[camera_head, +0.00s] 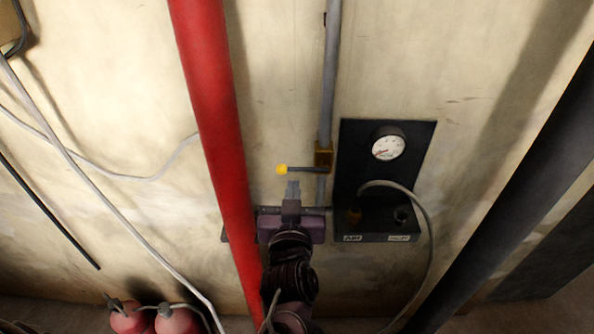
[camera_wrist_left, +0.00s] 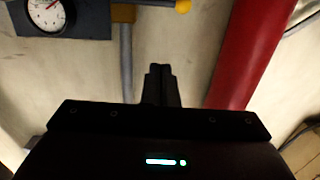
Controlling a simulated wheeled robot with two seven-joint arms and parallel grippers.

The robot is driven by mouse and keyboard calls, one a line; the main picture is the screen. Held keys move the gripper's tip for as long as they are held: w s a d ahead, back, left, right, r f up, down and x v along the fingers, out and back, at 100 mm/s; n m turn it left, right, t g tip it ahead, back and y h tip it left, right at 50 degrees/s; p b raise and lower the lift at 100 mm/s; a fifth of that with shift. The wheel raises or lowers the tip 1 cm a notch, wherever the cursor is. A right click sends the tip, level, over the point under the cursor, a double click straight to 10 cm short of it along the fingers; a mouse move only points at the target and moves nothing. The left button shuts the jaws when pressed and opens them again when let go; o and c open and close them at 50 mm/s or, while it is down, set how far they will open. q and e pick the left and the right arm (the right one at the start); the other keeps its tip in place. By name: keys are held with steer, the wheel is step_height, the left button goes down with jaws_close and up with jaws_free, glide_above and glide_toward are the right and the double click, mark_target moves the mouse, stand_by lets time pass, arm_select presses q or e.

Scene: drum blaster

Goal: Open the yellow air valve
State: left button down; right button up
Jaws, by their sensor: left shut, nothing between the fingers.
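The yellow air valve (camera_head: 323,157) sits on a grey vertical pipe on the wall. Its dark lever (camera_head: 303,169) points left, across the pipe, and ends in a yellow knob (camera_head: 282,169). In the left wrist view the yellow knob (camera_wrist_left: 183,6) shows at the top edge, with the lever (camera_wrist_left: 157,3) running left from it. My left gripper (camera_head: 293,187) is shut and empty, just below the lever in the head view. Its closed fingers (camera_wrist_left: 160,72) point toward the wall in the wrist view, apart from the knob. My right gripper is not in view.
A thick red pipe (camera_head: 212,110) runs down just left of the gripper. A dark panel with a gauge (camera_head: 388,147) and a hose (camera_head: 424,215) is right of the valve. A black beam (camera_head: 510,190) crosses at right. Red tanks (camera_head: 130,318) stand at lower left.

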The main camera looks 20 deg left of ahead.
arm_select(q)
steer(key=shift+w, duration=0.1)
glide_above(304, 169)
steer(key=s, duration=0.5)
steer(key=f, duration=0.1)
steer(key=w+f, duration=0.1)
steer(key=f, duration=0.1)
steer(key=w+a+f, duration=0.1)
steer(key=shift+a+f, duration=0.1)
steer(key=shift+f, duration=0.1)
